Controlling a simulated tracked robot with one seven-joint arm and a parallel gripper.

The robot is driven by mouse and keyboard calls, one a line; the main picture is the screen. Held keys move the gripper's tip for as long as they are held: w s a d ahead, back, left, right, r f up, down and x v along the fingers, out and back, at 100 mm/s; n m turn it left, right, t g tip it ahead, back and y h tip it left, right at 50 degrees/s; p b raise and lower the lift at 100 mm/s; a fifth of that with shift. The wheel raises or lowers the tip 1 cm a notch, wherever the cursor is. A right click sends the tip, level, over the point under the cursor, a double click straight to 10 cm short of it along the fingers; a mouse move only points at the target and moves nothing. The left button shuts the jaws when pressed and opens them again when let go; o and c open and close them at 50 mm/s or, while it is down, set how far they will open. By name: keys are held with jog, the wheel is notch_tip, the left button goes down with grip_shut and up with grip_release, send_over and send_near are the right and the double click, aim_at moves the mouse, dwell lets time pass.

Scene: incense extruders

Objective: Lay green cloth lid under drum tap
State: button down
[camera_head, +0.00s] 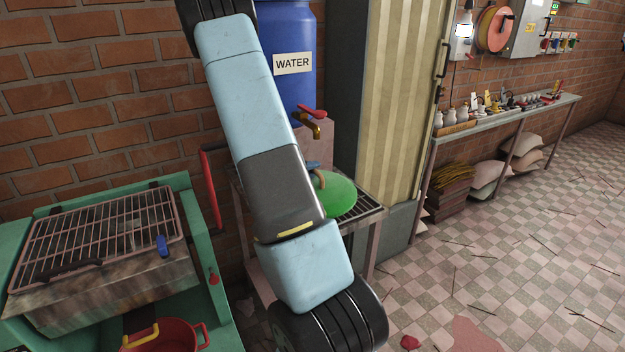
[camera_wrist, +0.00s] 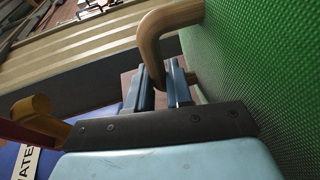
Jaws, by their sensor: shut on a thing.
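The green cloth lid (camera_head: 339,195) is held over the drain grate below the drum tap, partly hidden by my arm. In the wrist view the lid (camera_wrist: 265,70) fills the right side as a tilted green woven surface. Its curved wooden handle (camera_wrist: 165,28) reaches between the blue fingers of my gripper (camera_wrist: 164,75), which is shut on it. The brass tap (camera_head: 312,127) with a red lever juts from the blue water drum (camera_head: 288,88). The tap (camera_wrist: 38,118) also shows at the left of the wrist view.
A metal stand with a slatted grate (camera_head: 368,208) is under the tap. A green grill unit (camera_head: 178,185) with a wire rack is at left, and a red bucket (camera_head: 178,335) is below it. A striped cabinet (camera_head: 405,90) and a long bench (camera_head: 500,117) are at right.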

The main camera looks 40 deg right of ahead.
jog(key=shift+d+f, duration=0.25)
jog(key=shift+f, duration=1.55)
jog(key=shift+w, duration=0.1)
jog(key=c, duration=1)
grip_release()
